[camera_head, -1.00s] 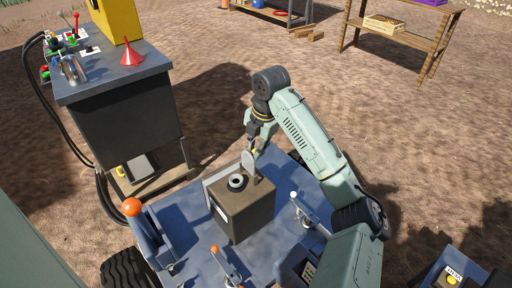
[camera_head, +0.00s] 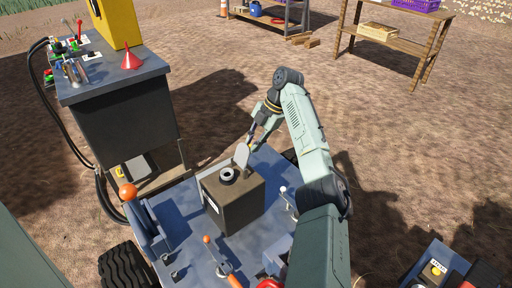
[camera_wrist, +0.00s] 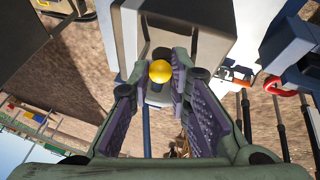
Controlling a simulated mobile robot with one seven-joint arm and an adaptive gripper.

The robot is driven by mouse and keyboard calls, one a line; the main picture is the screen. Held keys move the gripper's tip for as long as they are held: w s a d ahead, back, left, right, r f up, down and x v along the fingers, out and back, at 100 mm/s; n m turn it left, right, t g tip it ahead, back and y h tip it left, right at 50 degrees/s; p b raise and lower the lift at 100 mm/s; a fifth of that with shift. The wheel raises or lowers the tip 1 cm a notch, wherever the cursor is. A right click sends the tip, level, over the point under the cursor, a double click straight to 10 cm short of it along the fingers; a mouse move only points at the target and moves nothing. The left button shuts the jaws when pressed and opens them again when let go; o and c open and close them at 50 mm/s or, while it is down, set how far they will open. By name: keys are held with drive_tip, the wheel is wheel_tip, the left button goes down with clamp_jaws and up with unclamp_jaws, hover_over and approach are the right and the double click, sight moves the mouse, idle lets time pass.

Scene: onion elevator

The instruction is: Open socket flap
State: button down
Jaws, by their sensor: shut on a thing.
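A brown box (camera_head: 236,205) stands on the blue deck, with a round dark socket (camera_head: 226,174) in its top. A light grey flap (camera_head: 241,155) stands raised at the socket's far right edge, tilted up and clear of the opening. My gripper (camera_head: 251,146) reaches down to the flap from behind it. In the wrist view, my gripper (camera_wrist: 160,95) has its two fingers either side of a yellow ball knob (camera_wrist: 160,71) on the flap side and is shut on it. The exact finger contact is partly hidden.
Several levers with orange (camera_head: 128,191) and white (camera_head: 283,189) knobs stand on the blue deck (camera_head: 180,215) around the box. Wooden shelves (camera_head: 400,45) stand farther back on open ground.

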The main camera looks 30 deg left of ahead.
drive_tip(key=shift+w+d+f+g+y+b, duration=0.25)
drive_tip(key=shift+w+f+g+b, duration=0.3)
drive_tip(key=shift+g+b, duration=0.45)
drive_tip(key=c, duration=1.5)
unclamp_jaws()
drive_tip(key=shift+r, duration=0.1)
wheel_tip(320, 180, up, 10)
drive_tip(key=shift+f, duration=0.1)
